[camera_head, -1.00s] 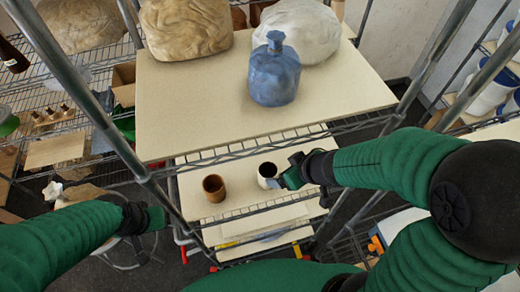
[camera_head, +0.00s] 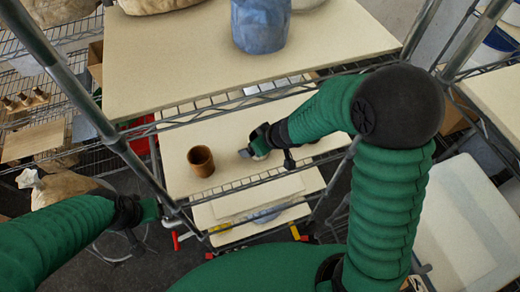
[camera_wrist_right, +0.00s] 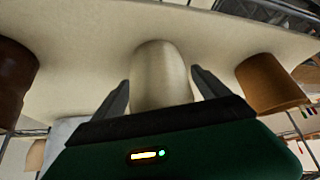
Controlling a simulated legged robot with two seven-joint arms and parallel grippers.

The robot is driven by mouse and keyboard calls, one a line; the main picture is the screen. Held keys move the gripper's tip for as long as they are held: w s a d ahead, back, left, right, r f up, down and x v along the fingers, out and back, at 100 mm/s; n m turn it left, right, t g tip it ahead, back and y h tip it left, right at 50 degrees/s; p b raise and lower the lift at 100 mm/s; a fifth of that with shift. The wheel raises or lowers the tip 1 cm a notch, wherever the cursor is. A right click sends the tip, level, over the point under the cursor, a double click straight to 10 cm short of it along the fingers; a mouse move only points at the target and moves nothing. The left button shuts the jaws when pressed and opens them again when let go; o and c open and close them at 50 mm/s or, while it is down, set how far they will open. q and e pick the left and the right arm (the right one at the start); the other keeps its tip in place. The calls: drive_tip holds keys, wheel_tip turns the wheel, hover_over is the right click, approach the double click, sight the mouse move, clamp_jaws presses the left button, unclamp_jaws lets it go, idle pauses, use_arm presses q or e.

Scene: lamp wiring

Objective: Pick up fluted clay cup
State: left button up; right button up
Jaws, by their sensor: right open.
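A pale clay cup (camera_wrist_right: 160,78) stands on a shelf board between the two fingers of my right gripper (camera_wrist_right: 161,86). The fingers are open, one on each side, with gaps to its wall. In the head view the right gripper (camera_head: 250,152) hides most of this cup. An orange-brown cup (camera_head: 201,163) stands to its left on the same board; it also shows in the wrist view (camera_wrist_right: 272,84). A dark brown vessel (camera_wrist_right: 14,82) is at the wrist view's left edge. I cannot make out fluting on any cup. My left gripper (camera_head: 150,210) is empty, away from the cups.
The cups stand on a lower board (camera_head: 178,185) inside a wire rack. An upper board (camera_head: 200,60) with a blue vase (camera_head: 260,22) is above and behind. A rack post (camera_head: 135,160) stands left of the cups, and a wire shelf edge (camera_head: 250,188) runs in front.

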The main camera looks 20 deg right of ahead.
drive_tip(key=shift+w+a, duration=0.15)
drive_tip(key=shift+c, duration=0.9)
drive_tip(key=c, duration=1.5)
drive_tip(key=shift+c, duration=0.2)
drive_tip(key=shift+r, duration=0.1)
